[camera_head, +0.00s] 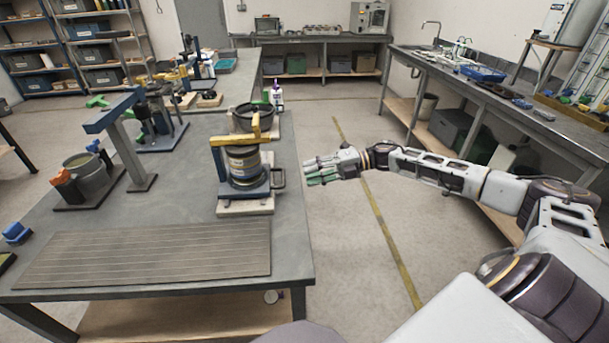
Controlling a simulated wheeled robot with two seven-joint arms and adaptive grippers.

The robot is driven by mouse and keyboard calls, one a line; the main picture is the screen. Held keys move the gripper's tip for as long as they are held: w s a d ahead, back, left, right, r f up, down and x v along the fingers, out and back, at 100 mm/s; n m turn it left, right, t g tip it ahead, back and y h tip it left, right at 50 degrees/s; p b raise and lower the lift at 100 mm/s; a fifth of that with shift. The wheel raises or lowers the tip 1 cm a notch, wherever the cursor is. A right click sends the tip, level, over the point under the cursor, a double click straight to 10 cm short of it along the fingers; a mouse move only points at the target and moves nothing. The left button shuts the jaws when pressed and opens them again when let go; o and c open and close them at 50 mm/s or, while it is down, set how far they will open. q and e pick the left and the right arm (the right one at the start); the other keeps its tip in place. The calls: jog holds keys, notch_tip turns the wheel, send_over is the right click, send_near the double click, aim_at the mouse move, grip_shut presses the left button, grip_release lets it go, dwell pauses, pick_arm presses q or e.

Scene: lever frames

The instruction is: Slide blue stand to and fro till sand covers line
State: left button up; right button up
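A blue stand (256,190) sits on a pale block near the right edge of the grey table. It carries a dark cylinder (243,163) with a pale label, under a yellow bar (236,137). A dark handle (279,177) sticks out on its right side. The sand and the line cannot be made out from here. My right gripper (312,170) is in the air past the table's right edge, to the right of the stand and apart from it. Its fingers point left, look spread, and hold nothing. My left gripper is not in view.
A ridged grey mat (148,255) lies at the table's front. A blue-topped frame (115,110) and a grey pot (87,178) stand at left. A dark round container (252,117) stands behind the stand. The floor right of the table is clear.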

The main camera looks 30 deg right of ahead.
jog(key=shift+v, duration=1.25)
